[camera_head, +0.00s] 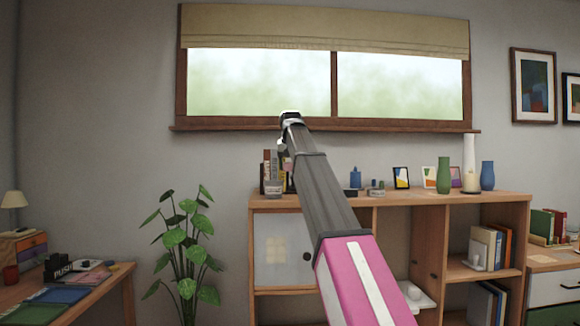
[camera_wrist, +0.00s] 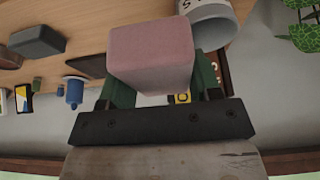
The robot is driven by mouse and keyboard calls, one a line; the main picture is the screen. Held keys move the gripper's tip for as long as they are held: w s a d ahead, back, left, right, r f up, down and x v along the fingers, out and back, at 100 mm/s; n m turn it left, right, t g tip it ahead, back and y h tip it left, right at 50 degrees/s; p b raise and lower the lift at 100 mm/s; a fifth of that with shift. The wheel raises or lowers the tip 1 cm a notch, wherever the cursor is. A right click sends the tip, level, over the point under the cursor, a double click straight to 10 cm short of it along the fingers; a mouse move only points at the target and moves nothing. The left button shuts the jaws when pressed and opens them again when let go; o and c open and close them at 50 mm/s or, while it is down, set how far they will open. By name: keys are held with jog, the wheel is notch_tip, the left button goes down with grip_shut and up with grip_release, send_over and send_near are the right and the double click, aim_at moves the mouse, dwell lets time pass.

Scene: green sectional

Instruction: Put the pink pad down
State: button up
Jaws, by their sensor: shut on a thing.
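The pink pad (camera_wrist: 150,55) is a pale pink block with rounded edges, large in the middle of the wrist view. My gripper (camera_wrist: 160,82) has green fingers on both sides of the pad and is shut on it. The pad hides parts of the fingers and the surface behind it. In the head view my gripper hangs near the left end of the wooden shelf unit's top (camera_head: 400,199), mostly hidden by my arm. Whether the pad touches the top, I cannot tell.
In the wrist view a white lettered cylinder (camera_wrist: 208,18) is close beside the pad; a dark grey block (camera_wrist: 38,41) and a blue bottle (camera_wrist: 74,92) are left. The head view shows picture frames (camera_head: 401,178), a green vase (camera_head: 444,175) and a leafy plant (camera_head: 185,245).

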jog(key=shift+s+d, duration=0.25)
dwell(0.4)
jog(key=w+d+f, duration=0.2)
jog(key=d, duration=0.1)
jog(key=w+d+f, duration=0.2)
jog(key=d, duration=0.1)
jog(key=w+d+f, duration=0.1)
jog(key=d+f, duration=0.2)
jog(key=shift+w+d, duration=0.35)
jog(key=shift+w, duration=0.05)
jog(key=shift+d+f, duration=0.1)
jog(key=shift+f, duration=1.95)
jog(key=o, duration=0.8)
jog(key=shift+f, duration=0.15)
